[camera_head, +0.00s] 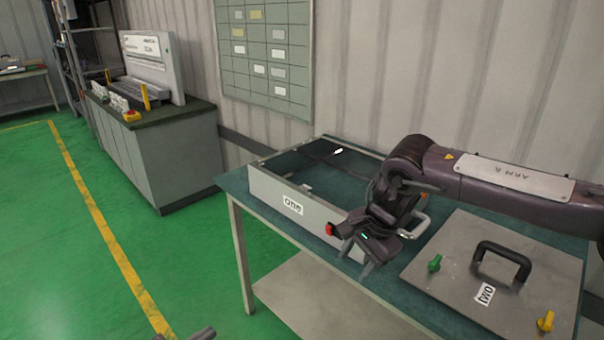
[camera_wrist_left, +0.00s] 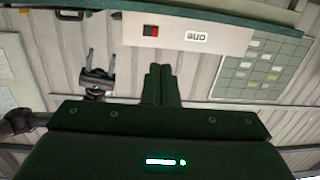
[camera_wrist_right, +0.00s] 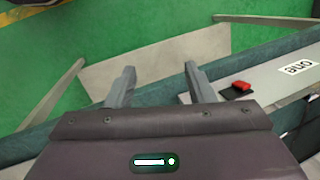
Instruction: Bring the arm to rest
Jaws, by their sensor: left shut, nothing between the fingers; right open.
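My right arm reaches in from the right in the head view. Its gripper (camera_head: 358,258) is above the table's front edge, beside box one. In the right wrist view its two fingers (camera_wrist_right: 158,78) stand apart with nothing between them. The tip of my left gripper (camera_head: 200,334) just shows at the bottom edge of the head view. In the left wrist view its fingers (camera_wrist_left: 161,78) are shut together and empty, pointing toward the front of box one (camera_wrist_left: 226,38). My right gripper (camera_wrist_left: 97,80) also appears there.
Panel two (camera_head: 455,290) has a black handle (camera_head: 505,252), a green knob (camera_head: 435,263) and a yellow knob (camera_head: 546,321). A grey cabinet (camera_head: 185,155) stands left. The green floor between is clear.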

